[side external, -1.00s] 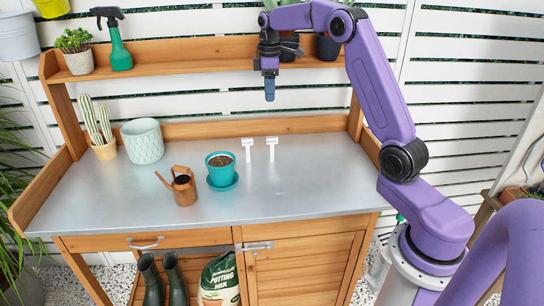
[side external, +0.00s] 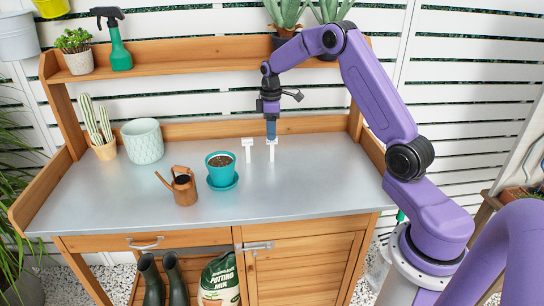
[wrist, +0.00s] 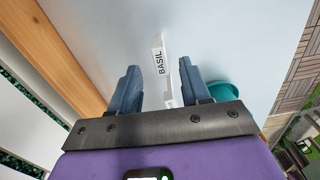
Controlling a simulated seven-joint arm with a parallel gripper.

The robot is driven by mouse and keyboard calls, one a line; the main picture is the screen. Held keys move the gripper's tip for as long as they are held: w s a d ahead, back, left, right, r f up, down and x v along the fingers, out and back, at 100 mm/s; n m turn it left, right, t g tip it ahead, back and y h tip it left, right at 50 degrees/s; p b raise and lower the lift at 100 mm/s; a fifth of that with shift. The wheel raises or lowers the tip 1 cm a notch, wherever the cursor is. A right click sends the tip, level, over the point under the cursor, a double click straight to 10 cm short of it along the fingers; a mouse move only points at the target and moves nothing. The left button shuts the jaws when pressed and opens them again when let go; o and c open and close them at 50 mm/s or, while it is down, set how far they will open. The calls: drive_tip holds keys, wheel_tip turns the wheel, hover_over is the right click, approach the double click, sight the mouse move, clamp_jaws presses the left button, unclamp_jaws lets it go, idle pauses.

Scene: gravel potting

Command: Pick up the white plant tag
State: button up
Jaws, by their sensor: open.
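Two white plant tags stand upright on the metal bench top in the side view, a left one (side external: 248,149) and a right one (side external: 272,153). My gripper (side external: 271,134) points down with its fingertips at the head of the right tag. In the wrist view my gripper (wrist: 158,78) is open, with its two blue-grey fingers apart. A white tag lettered BASIL (wrist: 158,58) shows in the gap between them. Another small white piece shows lower, near the right finger; I cannot tell which tag it belongs to. No grip on a tag is visible.
A teal pot with soil on a teal saucer (side external: 223,185) stands left of the tags. A copper watering can (side external: 184,188), a pale planter (side external: 142,142) and a cactus pot (side external: 104,148) are farther left. The bench's back board (side external: 215,130) rises behind. The bench front is clear.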

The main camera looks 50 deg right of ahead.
drive_tip(key=shift+s+f, duration=0.2)
drive_tip(key=shift+f, duration=1.75)
clamp_jaws()
drive_tip(key=shift+r, duration=0.15)
drive_tip(key=shift+r, duration=0.55)
drive_tip(key=s+a+r, duration=0.4)
drive_tip(key=s+r, duration=0.8)
drive_tip(key=s, duration=0.1)
drive_tip(key=w+a+r+n, duration=0.2)
drive_tip(key=w+a, duration=0.6)
drive_tip(key=w+a+r+n, duration=0.2)
drive_tip(key=w+a, duration=0.5)
drive_tip(key=a, duration=0.1)
drive_tip(key=shift+w, duration=0.35)
